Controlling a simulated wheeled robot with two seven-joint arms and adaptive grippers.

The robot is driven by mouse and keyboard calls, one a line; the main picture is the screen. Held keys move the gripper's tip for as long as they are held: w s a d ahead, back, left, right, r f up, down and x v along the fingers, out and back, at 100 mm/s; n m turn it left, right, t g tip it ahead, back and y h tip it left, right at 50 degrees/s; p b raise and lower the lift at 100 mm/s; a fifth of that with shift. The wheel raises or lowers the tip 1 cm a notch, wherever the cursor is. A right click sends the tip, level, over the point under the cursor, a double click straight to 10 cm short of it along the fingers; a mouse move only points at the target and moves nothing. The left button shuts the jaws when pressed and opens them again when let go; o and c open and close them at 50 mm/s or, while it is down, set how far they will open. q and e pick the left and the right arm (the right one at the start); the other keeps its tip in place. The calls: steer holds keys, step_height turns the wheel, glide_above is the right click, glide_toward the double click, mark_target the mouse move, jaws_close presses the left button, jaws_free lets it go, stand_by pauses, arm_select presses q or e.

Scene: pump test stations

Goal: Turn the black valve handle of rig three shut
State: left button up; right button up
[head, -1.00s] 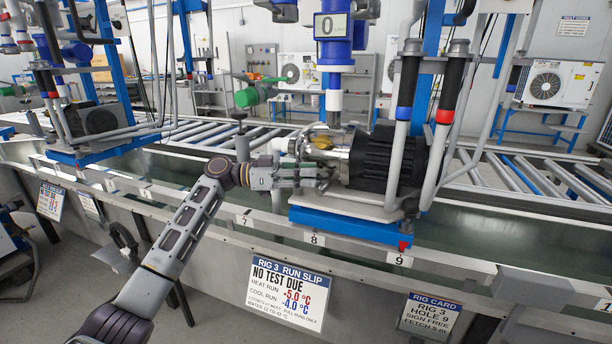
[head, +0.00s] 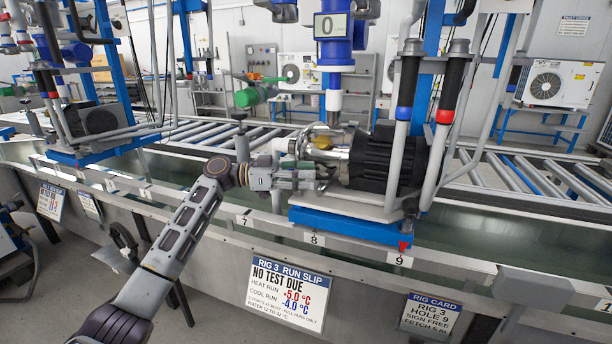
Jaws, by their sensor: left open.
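Rig three's pump unit stands on a blue base plate (head: 345,226), with a black finned motor (head: 385,160) and a shiny metal pump body with a brass-coloured part (head: 322,142). My left gripper (head: 322,174) reaches in from the left, low in front of the pump body. It is open, with its fingers pointing right towards the motor. I cannot clearly make out the black valve handle; the fingers and pump parts crowd that spot. Whether the fingers touch anything is unclear. My right gripper is out of view.
Grey pipes with black upper sleeves (head: 453,88) rise right of the motor. The Rig 3 run slip (head: 287,291) and rig card (head: 429,315) hang on the bench front. A roller conveyor runs behind.

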arm_select(q)
steer(key=a, duration=0.7)
steer(key=shift+a+f, duration=0.15)
steer(key=shift+a, duration=0.2)
steer(key=shift+s, duration=0.1)
